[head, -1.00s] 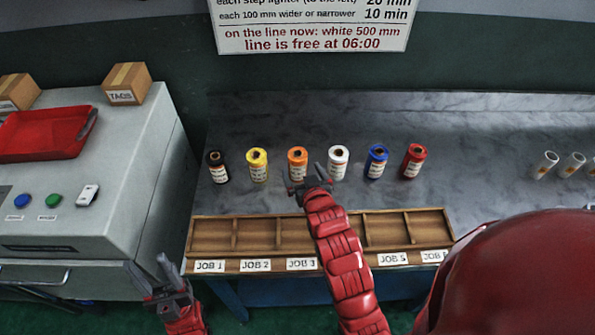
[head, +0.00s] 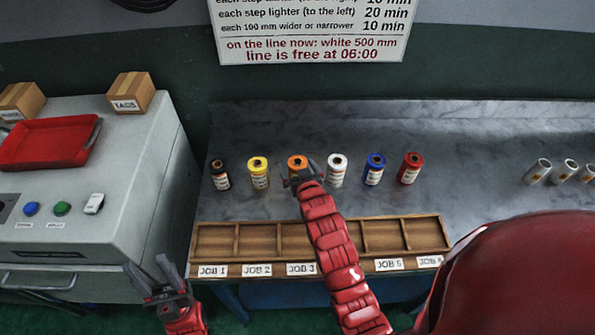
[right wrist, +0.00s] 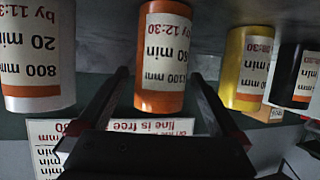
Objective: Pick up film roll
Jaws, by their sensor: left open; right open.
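Several film rolls stand upright in a row on the grey counter: black (head: 220,176), yellow (head: 259,174), orange (head: 295,163), white (head: 337,172), blue (head: 374,171) and red (head: 409,169). My right gripper (head: 303,172) is open at the orange roll and hides its lower part in the head view. In the right wrist view, which is upside down, the orange roll (right wrist: 163,60) shows between the two open fingers; I cannot tell how deep it sits between them. My left gripper (head: 152,274) is open and empty, low at the left, beside the grey machine.
A wooden tray (head: 278,257) with compartments and JOB labels lies at the counter's front edge, under my right arm. White tubes (head: 538,171) lie at the right. The grey machine (head: 110,190) at the left carries a red tray (head: 45,146) and boxes.

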